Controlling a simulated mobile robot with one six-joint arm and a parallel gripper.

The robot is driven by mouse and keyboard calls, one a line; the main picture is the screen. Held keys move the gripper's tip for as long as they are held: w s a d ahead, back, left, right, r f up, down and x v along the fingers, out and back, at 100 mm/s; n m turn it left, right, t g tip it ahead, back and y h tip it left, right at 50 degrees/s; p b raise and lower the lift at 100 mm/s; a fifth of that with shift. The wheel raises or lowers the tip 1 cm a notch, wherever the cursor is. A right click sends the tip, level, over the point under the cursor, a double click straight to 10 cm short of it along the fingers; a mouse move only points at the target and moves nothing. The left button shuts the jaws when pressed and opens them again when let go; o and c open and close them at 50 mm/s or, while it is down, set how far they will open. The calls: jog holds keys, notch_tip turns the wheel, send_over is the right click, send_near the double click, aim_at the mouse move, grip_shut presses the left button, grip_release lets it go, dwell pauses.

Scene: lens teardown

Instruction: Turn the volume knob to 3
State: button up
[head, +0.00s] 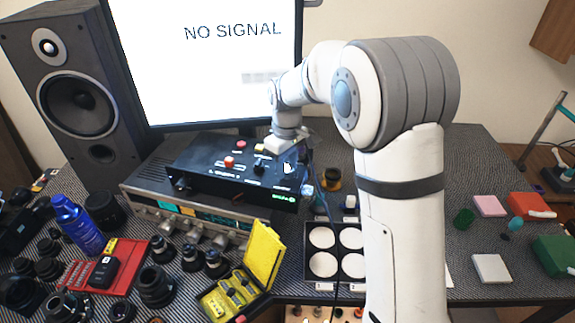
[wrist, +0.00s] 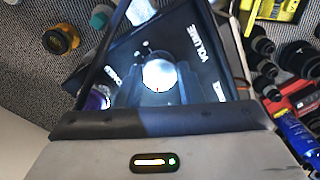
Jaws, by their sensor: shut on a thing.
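The black control box (head: 220,186) lies on top of a silver amplifier unit. My gripper (head: 288,160) points down over the right end of its top face. In the wrist view, a bright round knob (wrist: 159,75) sits beside the printed word VOLUME (wrist: 193,43). My gripper (wrist: 160,92) is shut on this volume knob, with dark fingers on either side of it. The knob's pointer and scale numbers cannot be read. In the head view, my gripper largely hides the knob.
A red button (head: 228,162) and a black knob (head: 259,164) stand on the box left of my gripper. The monitor (head: 205,60) reads NO SIGNAL close behind. A speaker (head: 75,95) stands left. A yellow case (head: 245,275) and lens tray (head: 310,262) lie in front.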

aim_at(287, 168)
jog(key=m, duration=0.4)
jog(key=shift+m, duration=2.8)
jog(key=o, duration=1)
notch_tip(287, 168, up, 8)
jog(key=shift+f+b, duration=0.1)
jog(key=shift+b, duration=0.25)
